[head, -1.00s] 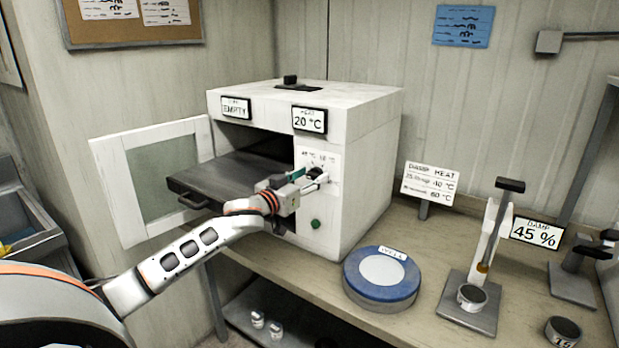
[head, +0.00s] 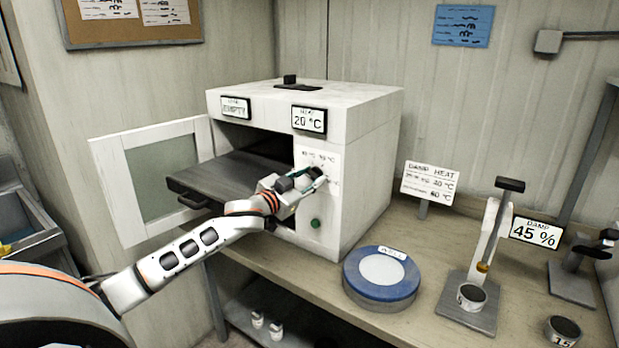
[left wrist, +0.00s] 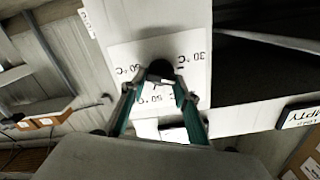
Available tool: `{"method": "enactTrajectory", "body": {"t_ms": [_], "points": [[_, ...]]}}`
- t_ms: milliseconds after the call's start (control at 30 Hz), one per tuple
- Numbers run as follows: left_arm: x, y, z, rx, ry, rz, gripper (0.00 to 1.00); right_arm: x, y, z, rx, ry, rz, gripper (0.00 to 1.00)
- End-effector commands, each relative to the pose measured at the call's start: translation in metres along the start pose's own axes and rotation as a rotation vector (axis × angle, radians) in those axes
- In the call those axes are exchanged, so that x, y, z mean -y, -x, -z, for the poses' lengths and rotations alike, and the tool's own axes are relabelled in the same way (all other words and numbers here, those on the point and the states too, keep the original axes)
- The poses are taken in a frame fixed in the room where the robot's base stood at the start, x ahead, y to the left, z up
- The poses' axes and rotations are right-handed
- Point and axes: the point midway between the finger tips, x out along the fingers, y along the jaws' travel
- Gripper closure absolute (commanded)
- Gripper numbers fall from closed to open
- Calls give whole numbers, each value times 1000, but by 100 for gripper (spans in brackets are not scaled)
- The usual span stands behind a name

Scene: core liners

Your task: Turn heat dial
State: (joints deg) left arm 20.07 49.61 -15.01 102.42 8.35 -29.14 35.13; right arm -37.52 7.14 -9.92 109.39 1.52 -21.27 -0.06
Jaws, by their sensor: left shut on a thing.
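The heat dial is a black knob on the oven's white front panel; it shows in the left wrist view (left wrist: 158,68), with temperature marks around it. In the head view my left gripper (head: 317,178) is at the dial and mostly hides it. In the left wrist view the teal fingers of my left gripper (left wrist: 157,90) are closed on the dial from both sides. The white oven (head: 370,140) stands on the bench. Its heat display (head: 309,120) reads 20 °C. My right gripper is not in view.
The oven door (head: 110,190) stands open on the left, and a dark tray (head: 225,180) sticks out of the oven. A green button (head: 316,223) is below the dial. A blue-rimmed round device (head: 382,290), a sign (head: 430,183) and a damp-meter stand (head: 470,312) are to the right.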

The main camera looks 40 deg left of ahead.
Motion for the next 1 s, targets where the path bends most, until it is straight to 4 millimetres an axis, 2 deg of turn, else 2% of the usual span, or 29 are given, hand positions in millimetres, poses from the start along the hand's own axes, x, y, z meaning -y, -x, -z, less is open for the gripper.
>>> {"method": "enactTrajectory", "body": {"t_ms": [500,700,1000], "points": [[-2,0,0,0,-453,0,91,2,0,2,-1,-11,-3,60],[-3,0,-1,0,-565,-1,91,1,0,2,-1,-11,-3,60],[-4,0,-1,-1,-644,0,91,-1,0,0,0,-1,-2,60]]}}
